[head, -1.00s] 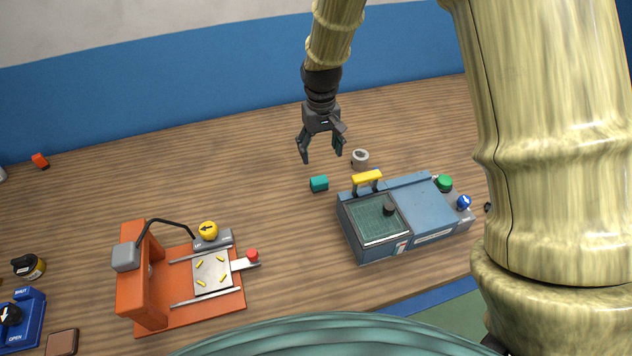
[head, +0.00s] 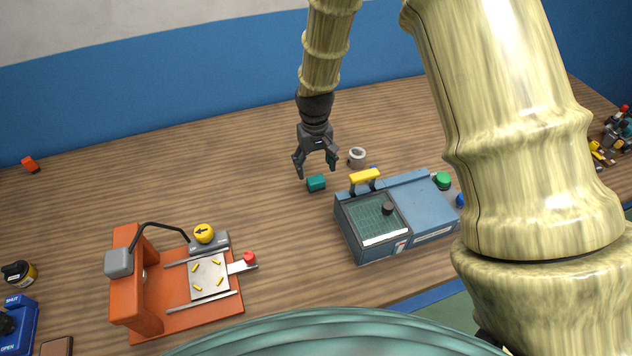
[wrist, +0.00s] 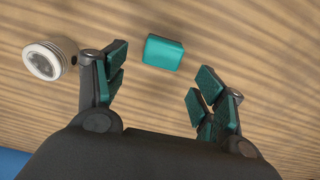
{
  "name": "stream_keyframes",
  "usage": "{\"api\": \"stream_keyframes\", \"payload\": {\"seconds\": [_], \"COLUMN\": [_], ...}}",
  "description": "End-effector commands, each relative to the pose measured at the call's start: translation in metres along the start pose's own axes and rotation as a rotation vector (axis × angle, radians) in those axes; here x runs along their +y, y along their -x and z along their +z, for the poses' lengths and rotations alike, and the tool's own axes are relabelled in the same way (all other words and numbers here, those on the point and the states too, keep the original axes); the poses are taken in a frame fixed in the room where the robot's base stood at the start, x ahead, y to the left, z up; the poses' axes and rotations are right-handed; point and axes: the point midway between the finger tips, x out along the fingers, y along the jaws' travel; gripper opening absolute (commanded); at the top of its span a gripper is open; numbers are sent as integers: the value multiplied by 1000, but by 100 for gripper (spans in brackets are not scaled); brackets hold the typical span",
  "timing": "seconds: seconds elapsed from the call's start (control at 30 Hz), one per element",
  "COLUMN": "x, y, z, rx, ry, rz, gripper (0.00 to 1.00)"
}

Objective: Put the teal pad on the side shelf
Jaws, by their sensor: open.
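The teal pad (head: 316,183) is a small teal block lying on the wooden table, left of the blue machine with the yellow handle. It also shows in the wrist view (wrist: 163,52), top centre, beyond and between the spread fingers. My gripper (head: 316,172) hangs pointing down above and just behind the pad in the head view. In the wrist view the gripper (wrist: 160,72) is open, with nothing between its teal-padded fingers. I cannot make out a side shelf in either view.
An orange press (head: 140,285) with a tray stands front left. Small items (head: 612,140) lie at the far right.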

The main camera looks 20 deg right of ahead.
Motion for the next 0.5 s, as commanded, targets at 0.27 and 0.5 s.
{"api": "stream_keyframes", "payload": {"seconds": [0.27,0.5], "x": [0,-1], "y": [-18,-40], "z": [1,0], "rx": [-4,-2], "ry": [0,0], "rz": [0,0], "gripper": [70,70]}}
